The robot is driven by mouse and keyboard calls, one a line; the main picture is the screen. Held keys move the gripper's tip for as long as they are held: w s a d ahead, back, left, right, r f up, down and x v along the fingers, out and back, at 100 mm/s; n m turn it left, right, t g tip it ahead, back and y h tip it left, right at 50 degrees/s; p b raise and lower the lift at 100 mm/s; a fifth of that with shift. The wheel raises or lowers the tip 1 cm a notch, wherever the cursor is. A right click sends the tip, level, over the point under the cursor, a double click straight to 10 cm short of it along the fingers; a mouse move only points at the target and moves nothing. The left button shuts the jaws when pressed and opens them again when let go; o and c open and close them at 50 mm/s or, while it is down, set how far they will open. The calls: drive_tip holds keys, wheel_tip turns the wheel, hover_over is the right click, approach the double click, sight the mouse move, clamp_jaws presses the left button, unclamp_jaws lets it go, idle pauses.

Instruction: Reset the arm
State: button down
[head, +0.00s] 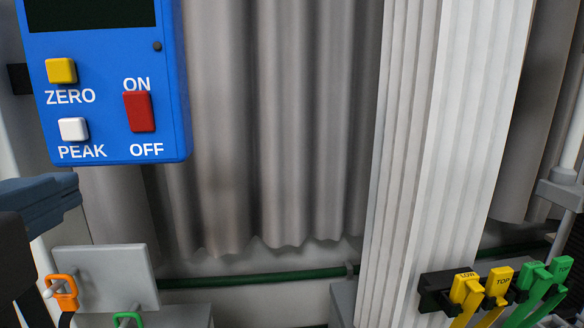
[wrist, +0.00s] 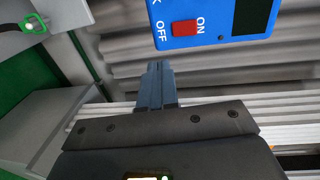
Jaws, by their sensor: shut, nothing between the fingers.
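My gripper (head: 72,197) reaches in from the left edge of the head view, its blue-grey fingers below the blue control box. In the wrist view my gripper (wrist: 159,72) shows its fingers together and empty, pointing toward the box. The blue control box (head: 176,70) has a yellow ZERO button (head: 61,71), a white PEAK button (head: 73,129) and a red ON/OFF switch (head: 139,111). The box (wrist: 222,32) and its red switch (wrist: 187,28) also show in the wrist view. My fingers look apart from the box.
A white ribbed column (head: 430,150) stands right of a grey curtain (head: 270,120). Yellow and green levers (head: 500,285) sit at lower right. A grey plate (head: 105,275) with an orange clip (head: 62,290) is at lower left. A green pipe (head: 255,279) runs along the back.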

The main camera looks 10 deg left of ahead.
drive_tip(key=w+d+f+n, duration=0.4)
drive_tip(key=d+f+n, duration=0.15)
drive_tip(key=f, duration=0.35)
drive_tip(key=w+d+f+n, duration=0.3)
drive_tip(key=d+f+n, duration=0.2)
drive_tip(key=d+f, duration=0.25)
drive_tip(key=s+d+f+n+g+y, duration=0.1)
drive_tip(key=s+d+f+n, duration=0.35)
drive_tip(key=d+f, duration=0.8)
drive_tip(key=s+d+f+h, duration=0.1)
drive_tip(key=s+d+h, duration=0.1)
drive_tip(key=s+d, duration=0.5)
drive_tip(key=s+d+f+h, duration=0.2)
drive_tip(key=s+d, duration=0.5)
drive_tip(key=s, duration=0.9)
drive_tip(key=shift+s+g+h, duration=0.3)
drive_tip(key=shift+h, duration=0.1)
